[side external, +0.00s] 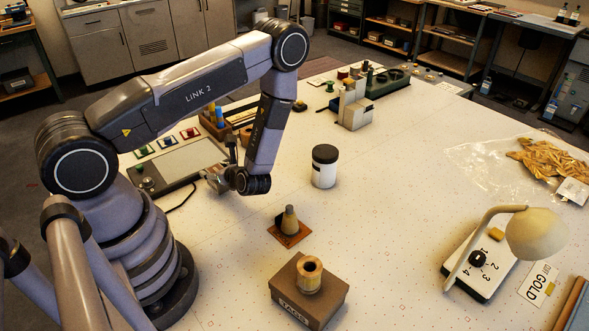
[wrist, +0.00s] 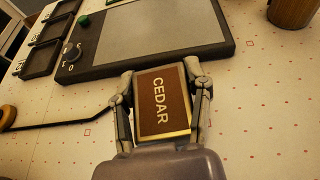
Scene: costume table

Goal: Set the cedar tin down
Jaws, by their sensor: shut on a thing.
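The cedar tin (wrist: 163,103) shows in the wrist view as a brown-faced block with gold edges and the word CEDAR. My gripper (wrist: 160,84) is shut on it, with one finger along each side. In the side external view my gripper (side external: 218,178) is low over the left part of the table, just right of a dark-framed grey panel. The tin is mostly hidden by the gripper there. I cannot tell whether its underside touches the table.
The grey panel (side external: 182,163) and its black cable lie close by. A white jar with black lid (side external: 324,168) stands to the right.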

